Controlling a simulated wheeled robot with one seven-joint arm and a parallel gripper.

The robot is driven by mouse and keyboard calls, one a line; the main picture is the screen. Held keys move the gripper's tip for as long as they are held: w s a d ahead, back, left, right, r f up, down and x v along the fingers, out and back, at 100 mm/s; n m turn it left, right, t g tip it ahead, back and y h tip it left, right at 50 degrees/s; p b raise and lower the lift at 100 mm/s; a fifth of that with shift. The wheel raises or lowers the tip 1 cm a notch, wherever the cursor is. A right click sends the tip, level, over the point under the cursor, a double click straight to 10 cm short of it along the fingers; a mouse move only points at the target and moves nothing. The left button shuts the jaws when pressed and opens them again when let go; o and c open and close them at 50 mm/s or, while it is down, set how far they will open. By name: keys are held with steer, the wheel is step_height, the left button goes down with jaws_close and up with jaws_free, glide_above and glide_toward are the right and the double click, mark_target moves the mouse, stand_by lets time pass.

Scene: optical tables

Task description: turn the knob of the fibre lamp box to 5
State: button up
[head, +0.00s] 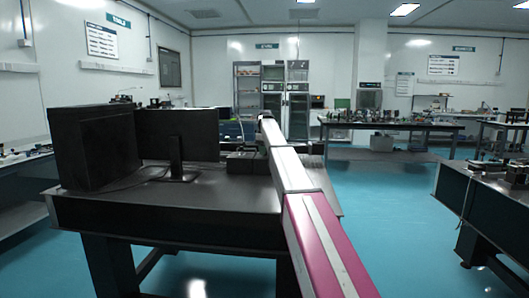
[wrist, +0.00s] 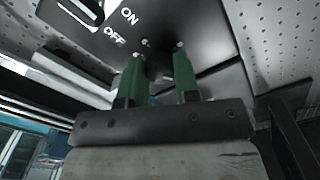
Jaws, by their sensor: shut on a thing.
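My gripper (wrist: 160,54) has two green fingers reaching up to this panel. They are shut on the knob, which is mostly hidden in the dark gap between them. No dial number is readable, so the knob's setting cannot be told. In the head view my arm reaches over the near table, and the gripper is hidden behind it.
Perforated light metal surfaces (wrist: 278,45) flank the panel in the wrist view. In the head view a monitor (head: 178,135) and a large black box (head: 95,148) stand on the near table (head: 225,192), left of my arm. Another table (head: 495,195) stands at right, with clear blue floor between.

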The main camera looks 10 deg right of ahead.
steer(key=m, duration=0.4)
steer(key=shift+m, duration=0.3)
steer(key=m, duration=0.3)
steer(key=shift+m, duration=0.3)
steer(key=m, duration=0.4)
steer(key=shift+m, duration=0.3)
steer(key=m, duration=0.3)
steer(key=shift+m, duration=0.3)
steer(key=m, duration=0.8)
steer(key=shift+d, duration=0.1)
steer(key=m, duration=0.4)
steer(key=shift+m, duration=1.9)
